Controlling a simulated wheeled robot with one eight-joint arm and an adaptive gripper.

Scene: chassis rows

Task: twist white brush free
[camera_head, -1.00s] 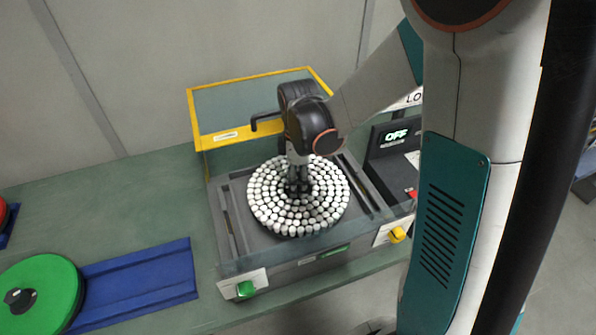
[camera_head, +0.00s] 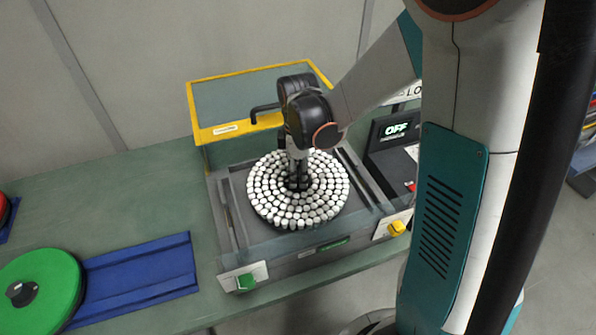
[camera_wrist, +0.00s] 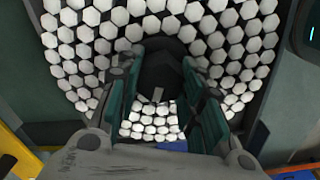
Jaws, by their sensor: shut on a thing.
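The white brush (camera_head: 265,200) is a round disc of white hexagonal tufts. It lies flat inside the grey machine (camera_head: 290,256). Its tufts also fill much of the wrist view (camera_wrist: 75,62). My gripper (camera_head: 298,183) points down at the middle of the brush, and its two fingers are shut on the dark hub there. In the wrist view my gripper (camera_wrist: 163,80) has one finger on each side of the dark hub (camera_wrist: 160,78). The finger contact is partly hidden.
A yellow-framed clear lid (camera_head: 250,95) stands raised behind the brush. A green knob (camera_head: 245,282) and a yellow knob (camera_head: 397,228) are on the front. A display (camera_head: 396,129) reads OFF. At left, a green disc (camera_head: 50,275) rests on a blue rack (camera_head: 140,275).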

